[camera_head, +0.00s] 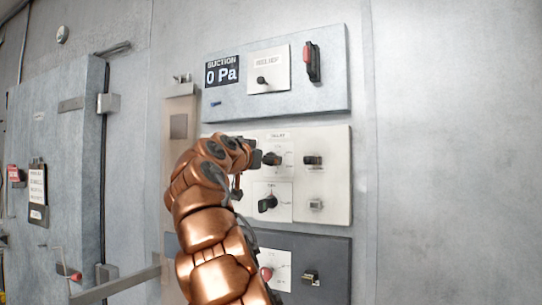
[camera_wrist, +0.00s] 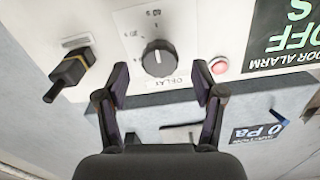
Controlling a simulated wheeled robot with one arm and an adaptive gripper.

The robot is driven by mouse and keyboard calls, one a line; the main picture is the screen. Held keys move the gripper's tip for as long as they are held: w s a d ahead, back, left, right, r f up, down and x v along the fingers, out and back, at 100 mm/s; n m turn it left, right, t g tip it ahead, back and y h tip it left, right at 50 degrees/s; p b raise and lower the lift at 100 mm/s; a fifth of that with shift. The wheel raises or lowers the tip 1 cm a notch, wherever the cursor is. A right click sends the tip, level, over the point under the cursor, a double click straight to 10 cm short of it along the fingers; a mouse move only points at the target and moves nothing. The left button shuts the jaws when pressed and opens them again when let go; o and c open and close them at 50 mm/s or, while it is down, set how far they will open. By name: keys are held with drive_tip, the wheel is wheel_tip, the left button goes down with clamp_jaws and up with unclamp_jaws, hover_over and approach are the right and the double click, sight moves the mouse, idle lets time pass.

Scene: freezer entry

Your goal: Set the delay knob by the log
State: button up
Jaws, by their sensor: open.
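The delay knob (camera_wrist: 158,58) is a dark round knob on a white plate with a printed scale around it, and its label appears upside down in the wrist view. In the head view the knob (camera_head: 272,158) is just right of my gripper (camera_head: 252,158). In the wrist view my gripper (camera_wrist: 160,88) is open and empty, its fingertips apart on either side just below the knob. A paper on a clipboard (camera_head: 38,185), possibly the log, hangs on the door, too small to read.
A black toggle (camera_wrist: 70,72) and a red button (camera_wrist: 219,66) flank the knob. A door alarm display (camera_wrist: 285,38) reads "OFF". Above are the suction display (camera_head: 222,72), the relief knob (camera_head: 263,80) and a red-handled switch (camera_head: 311,62). Another knob (camera_head: 268,203) is below.

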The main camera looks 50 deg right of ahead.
drive_tip(key=p+x, duration=0.1)
drive_tip(key=x, duration=0.3)
drive_tip(key=shift+d+p, duration=0.1)
drive_tip(key=shift+p, duration=0.25)
drive_tip(key=c, duration=1.2)
